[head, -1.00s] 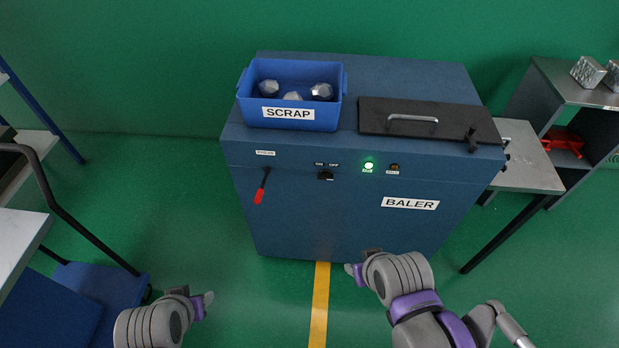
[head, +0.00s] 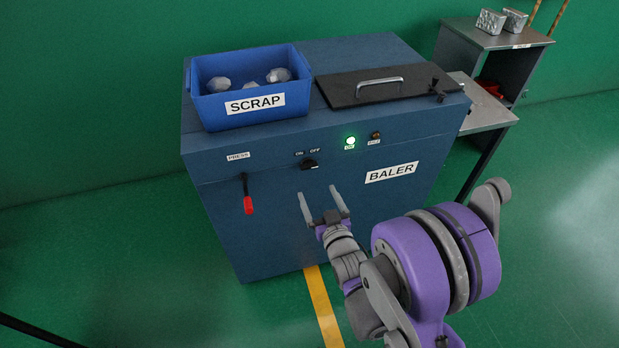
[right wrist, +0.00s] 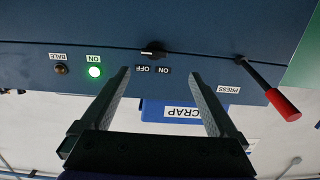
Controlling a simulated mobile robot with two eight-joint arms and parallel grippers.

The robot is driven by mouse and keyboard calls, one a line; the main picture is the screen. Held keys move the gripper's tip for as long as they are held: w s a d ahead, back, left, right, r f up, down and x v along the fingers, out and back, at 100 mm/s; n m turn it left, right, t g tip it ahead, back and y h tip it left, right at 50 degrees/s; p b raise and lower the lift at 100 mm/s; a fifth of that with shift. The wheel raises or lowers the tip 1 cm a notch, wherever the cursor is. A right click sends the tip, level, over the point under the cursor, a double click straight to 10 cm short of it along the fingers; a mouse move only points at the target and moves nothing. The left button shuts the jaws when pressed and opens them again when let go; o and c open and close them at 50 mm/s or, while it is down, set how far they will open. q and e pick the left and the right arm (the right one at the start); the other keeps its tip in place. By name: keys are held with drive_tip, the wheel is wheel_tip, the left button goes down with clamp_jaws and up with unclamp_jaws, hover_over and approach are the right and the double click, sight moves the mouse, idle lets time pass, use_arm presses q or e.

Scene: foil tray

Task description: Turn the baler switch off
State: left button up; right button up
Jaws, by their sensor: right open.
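The baler (head: 290,228) is a blue cabinet. Its switch is a small black knob (head: 309,164) on the front, below the ON and OFF labels; which label it points to is hard to tell. The right wrist view, upside down, also shows the knob (right wrist: 153,52). The green ON lamp (head: 350,142) right of the knob is lit. My right gripper (head: 320,194) is open and empty in front of the baler, a little below the knob and apart from it. In the right wrist view the knob lies beyond and between the fingertips. My left gripper is out of view.
A red-handled press lever (head: 247,198) hangs left of the switch. A dark BALE lamp (head: 376,135) sits right of the green one. A blue scrap bin (head: 217,110) and a black lid (head: 350,88) with a handle are on top. A grey shelf unit (head: 490,40) stands right.

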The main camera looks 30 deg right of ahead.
sight(310, 168)
drive_tip(key=shift+t+h, duration=0.3)
drive_tip(key=shift+t, duration=0.2)
drive_tip(key=x, duration=0.7)
drive_tip(key=f+x, duration=0.1)
drive_tip(key=x, duration=0.2)
drive_tip(key=shift+w+d, duration=0.3)
drive_tip(key=shift+d, duration=0.2)
drive_tip(key=c, duration=1.4)
